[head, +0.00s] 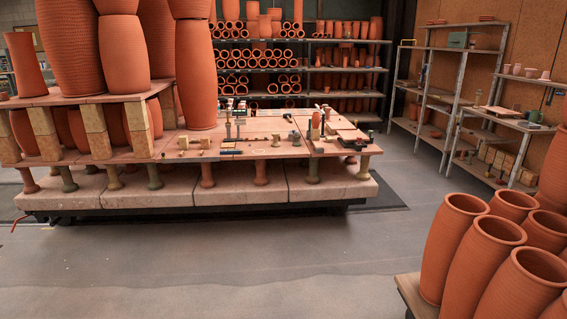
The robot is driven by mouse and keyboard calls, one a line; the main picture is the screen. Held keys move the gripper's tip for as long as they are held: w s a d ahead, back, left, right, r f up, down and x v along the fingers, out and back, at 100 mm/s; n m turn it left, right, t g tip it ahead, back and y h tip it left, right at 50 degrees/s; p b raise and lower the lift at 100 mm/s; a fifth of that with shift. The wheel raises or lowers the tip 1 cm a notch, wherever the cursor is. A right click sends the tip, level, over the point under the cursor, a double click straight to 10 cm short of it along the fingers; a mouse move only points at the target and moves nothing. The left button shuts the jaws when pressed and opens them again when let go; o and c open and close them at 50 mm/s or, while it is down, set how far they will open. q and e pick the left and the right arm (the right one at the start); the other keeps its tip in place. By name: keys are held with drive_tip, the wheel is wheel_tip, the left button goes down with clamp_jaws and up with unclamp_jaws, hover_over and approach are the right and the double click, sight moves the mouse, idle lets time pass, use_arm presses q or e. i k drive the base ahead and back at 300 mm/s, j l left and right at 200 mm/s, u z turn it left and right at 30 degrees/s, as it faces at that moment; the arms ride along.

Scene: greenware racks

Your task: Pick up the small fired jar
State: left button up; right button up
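A small orange-red upright piece (316,120) stands among small items toward the right of the long kiln-shelf table; it may be the small fired jar, but it is too small to tell. Small cups (517,69) stand on the metal rack at the right, and I cannot tell whether one of them is the jar. Neither of my grippers shows in the head view.
Tall terracotta vessels (123,52) crowd the left of the table (262,146), which rests on a thick block base (240,184). Large open jars (451,236) fill the front right. Shelves of pipes (260,71) stand behind. Grey floor (220,265) in front is clear.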

sight(315, 119)
drive_tip(key=i+l+u, duration=0.2)
drive_tip(key=i, duration=1.9)
drive_tip(key=j, duration=0.1)
